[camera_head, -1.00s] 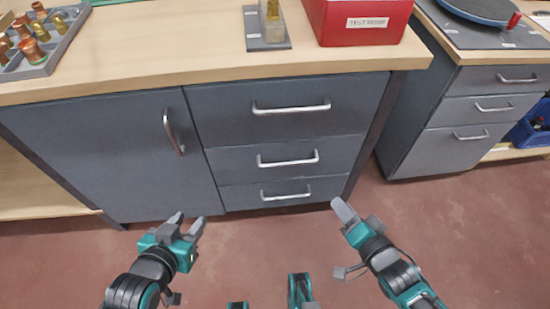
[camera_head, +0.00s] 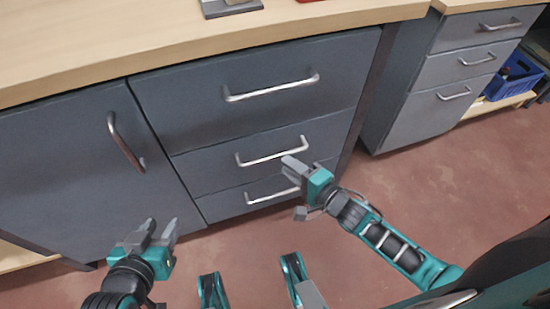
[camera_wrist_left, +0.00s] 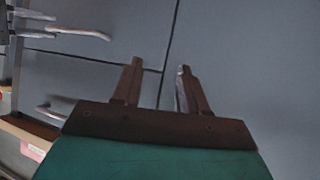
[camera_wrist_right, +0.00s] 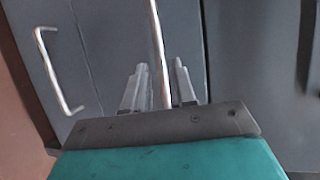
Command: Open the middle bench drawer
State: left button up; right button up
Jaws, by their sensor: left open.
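The middle drawer (camera_head: 205,166) of the grey bench is shut, with a silver bar handle (camera_head: 258,158). My right gripper (camera_head: 291,166) is at the right end of this handle. In the right wrist view the middle handle (camera_wrist_right: 156,35) runs between the two open fingers (camera_wrist_right: 160,72), with a visible gap on each side. Contact cannot be told. My left gripper (camera_head: 161,230) is open and empty, low in front of the cabinet door. In the left wrist view its fingers (camera_wrist_left: 160,72) face the grey front panels.
The shut top drawer (camera_head: 190,105) and bottom drawer (camera_head: 225,205) lie above and below. The cabinet door (camera_head: 60,165) is left of them. A second drawer unit (camera_head: 420,115) and blue crate (camera_head: 515,78) stand at right. The floor (camera_head: 420,190) in front is clear.

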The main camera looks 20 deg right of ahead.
aim_at(276, 155)
jog(key=b+x, duration=0.1)
jog(key=x, duration=0.5)
jog(key=shift+b, duration=0.4)
jog(key=shift+c, duration=0.2)
grip_shut()
